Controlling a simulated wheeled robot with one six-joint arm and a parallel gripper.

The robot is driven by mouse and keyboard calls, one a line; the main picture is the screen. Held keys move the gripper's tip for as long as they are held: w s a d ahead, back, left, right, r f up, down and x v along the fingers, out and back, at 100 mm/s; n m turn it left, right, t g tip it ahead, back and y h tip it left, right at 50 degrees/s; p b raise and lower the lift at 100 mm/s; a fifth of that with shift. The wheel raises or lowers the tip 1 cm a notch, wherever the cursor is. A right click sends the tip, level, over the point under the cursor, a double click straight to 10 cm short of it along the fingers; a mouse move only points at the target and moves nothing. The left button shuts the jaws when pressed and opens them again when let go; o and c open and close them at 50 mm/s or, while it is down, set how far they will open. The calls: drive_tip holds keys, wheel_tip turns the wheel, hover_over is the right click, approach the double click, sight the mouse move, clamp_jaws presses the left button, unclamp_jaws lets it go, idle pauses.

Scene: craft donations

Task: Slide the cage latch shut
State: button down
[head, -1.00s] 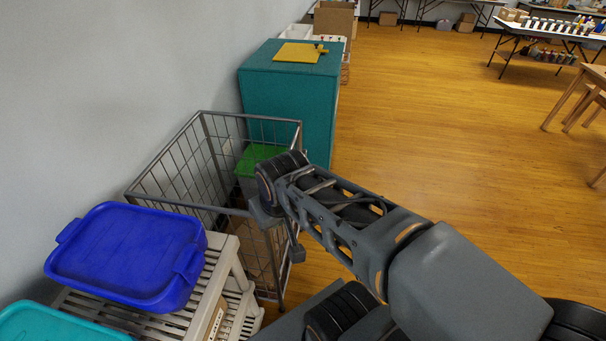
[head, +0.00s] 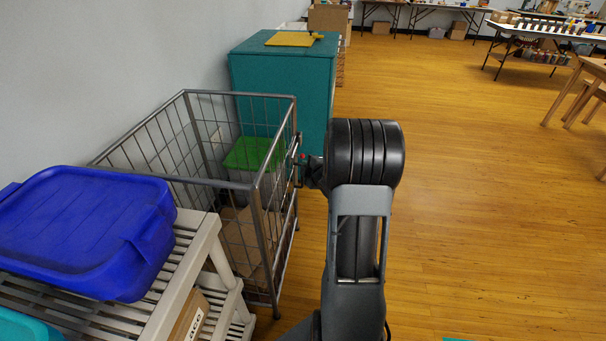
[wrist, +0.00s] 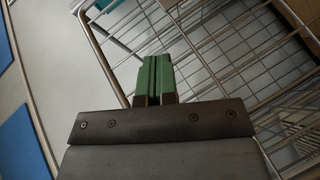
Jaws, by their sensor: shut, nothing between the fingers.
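The grey wire cage (head: 263,235) stands left of my arm in the head view, its open top facing up. My gripper (head: 301,163) is at the cage's right side, partly hidden by my wrist. A small red spot shows there; I cannot tell whether it belongs to the latch, and the latch's position is not clear. In the wrist view, my gripper (wrist: 157,60) has its green fingers together, with nothing between them. They show over the cage's wire side (wrist: 100,56); I cannot tell whether they touch it.
Inside the cage are a green-lidded bin (head: 254,153) and cardboard. A teal cabinet (head: 300,80) stands behind it. A blue-lidded tub (head: 85,225) sits on a pale slatted shelf (head: 205,245) at front left. The wooden floor (head: 470,220) to the right is open.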

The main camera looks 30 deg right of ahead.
drive_tip(key=f, duration=0.1)
drive_tip(key=d+f+n+t, duration=0.1)
drive_tip(key=d+f+n+b, duration=0.1)
drive_tip(key=f, duration=0.1)
drive_tip(key=shift+s+f+y, duration=0.1)
drive_tip(key=shift+s+y, duration=0.1)
drive_tip(key=shift+y, duration=0.2)
drive_tip(key=d+b+x, duration=0.1)
drive_tip(key=d+x, duration=0.1)
drive_tip(key=x, duration=1)
drive_tip(key=shift+w+d+f+b, duration=0.25)
drive_tip(key=shift+d+b, duration=0.05)
drive_tip(key=shift+d, duration=0.1)
